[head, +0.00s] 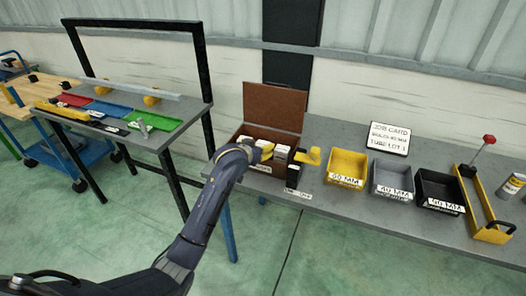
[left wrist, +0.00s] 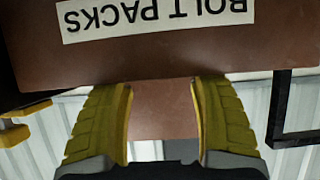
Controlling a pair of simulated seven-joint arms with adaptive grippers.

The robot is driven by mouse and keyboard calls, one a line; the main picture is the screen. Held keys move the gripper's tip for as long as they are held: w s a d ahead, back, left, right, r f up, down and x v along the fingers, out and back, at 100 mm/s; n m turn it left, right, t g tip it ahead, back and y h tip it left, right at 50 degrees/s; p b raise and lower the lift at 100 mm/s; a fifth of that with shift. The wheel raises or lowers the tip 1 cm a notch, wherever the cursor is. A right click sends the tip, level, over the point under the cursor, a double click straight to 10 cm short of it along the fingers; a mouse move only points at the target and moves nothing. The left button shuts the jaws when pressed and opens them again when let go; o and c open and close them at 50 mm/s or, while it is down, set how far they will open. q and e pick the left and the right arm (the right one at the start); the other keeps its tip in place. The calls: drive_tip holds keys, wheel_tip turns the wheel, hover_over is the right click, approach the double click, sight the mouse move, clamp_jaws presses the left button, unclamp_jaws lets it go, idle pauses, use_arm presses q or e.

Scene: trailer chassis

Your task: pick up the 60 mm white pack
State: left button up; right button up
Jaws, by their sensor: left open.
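The brown box (head: 273,108) stands open on the grey bench, with its lid raised. White packs (head: 281,151) sit inside it; their sizes cannot be read, so I cannot tell which is the 60 mm one. My left gripper (head: 265,152) is at the box, its yellow fingers near the white packs. In the left wrist view my left gripper (left wrist: 163,115) is open, with nothing held between its fingers. The box's "BOLT PACKS" label (left wrist: 155,15) shows upside down there, and the packs are not clearly visible. My right gripper is not in view.
To the right stand a yellow bin (head: 346,166), a grey bin (head: 391,178) and a black bin (head: 440,188). A job card (head: 388,138) stands behind them. A yellow and black fixture (head: 310,157) is just right of the box. A separate table (head: 115,115) stands left.

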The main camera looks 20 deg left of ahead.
sight(262, 144)
use_arm(q)
drive_tip(key=shift+x, duration=2.6)
drive_tip(key=shift+a, duration=0.1)
drive_tip(key=shift+f, duration=0.1)
drive_tip(key=c, duration=1.2)
